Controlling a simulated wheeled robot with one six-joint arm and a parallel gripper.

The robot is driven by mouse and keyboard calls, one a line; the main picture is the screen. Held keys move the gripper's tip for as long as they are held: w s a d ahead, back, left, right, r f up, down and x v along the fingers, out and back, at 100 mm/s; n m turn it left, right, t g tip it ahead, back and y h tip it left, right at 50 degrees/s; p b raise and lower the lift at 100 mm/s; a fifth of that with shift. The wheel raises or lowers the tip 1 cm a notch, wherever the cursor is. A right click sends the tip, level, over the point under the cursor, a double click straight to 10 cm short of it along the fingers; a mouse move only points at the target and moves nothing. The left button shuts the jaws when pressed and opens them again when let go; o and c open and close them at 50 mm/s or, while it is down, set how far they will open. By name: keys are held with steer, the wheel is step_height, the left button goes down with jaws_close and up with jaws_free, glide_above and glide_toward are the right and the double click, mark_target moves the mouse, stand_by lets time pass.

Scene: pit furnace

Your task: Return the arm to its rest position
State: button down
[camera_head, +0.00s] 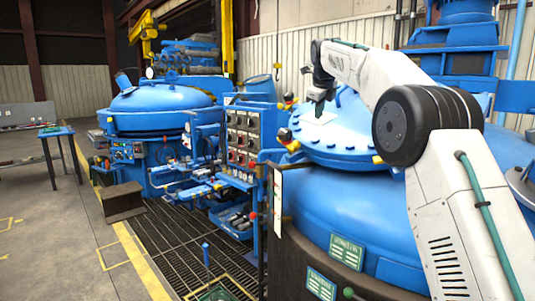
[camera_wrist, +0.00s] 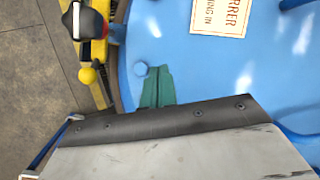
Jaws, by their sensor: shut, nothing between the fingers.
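My white arm rises from the lower right of the head view and bends at a black elbow joint. Its forearm reaches up and left over the blue domed lid (camera_head: 345,140) of the near furnace vessel. My gripper (camera_head: 318,106) hangs down from the wrist above this lid, near a white label (camera_head: 320,118). In the wrist view, the two green fingers of my gripper (camera_wrist: 157,78) lie together with nothing between them. The blue lid (camera_wrist: 185,65) lies below them. Its label (camera_wrist: 221,16) with red print shows at the top edge. The gap to the lid is hard to judge.
A control panel (camera_head: 245,140) stands left of the near vessel. Another blue vessel (camera_head: 165,105) stands farther back. Tall blue machinery (camera_head: 455,60) rises behind the arm. A red-and-black knob (camera_wrist: 85,22) and yellow bar (camera_wrist: 97,60) border the lid. The left floor has open room.

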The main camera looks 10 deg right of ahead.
steer(key=s+a+f+n+g, duration=0.15)
steer(key=s+n, duration=1.35)
steer(key=s, duration=1.7)
steer(key=s+f+n+g, duration=0.1)
steer(key=s+f+n, duration=0.5)
steer(key=s+f, duration=0.4)
steer(key=s+f+n+g+y, duration=0.1)
steer(key=s+f+n, duration=0.5)
steer(key=s, duration=1.3)
step_height(320, 180, down, 4)
steer(key=shift+a+r+n+g, duration=0.1)
steer(key=shift+a+n+g, duration=0.3)
steer(key=shift+g, duration=0.15)
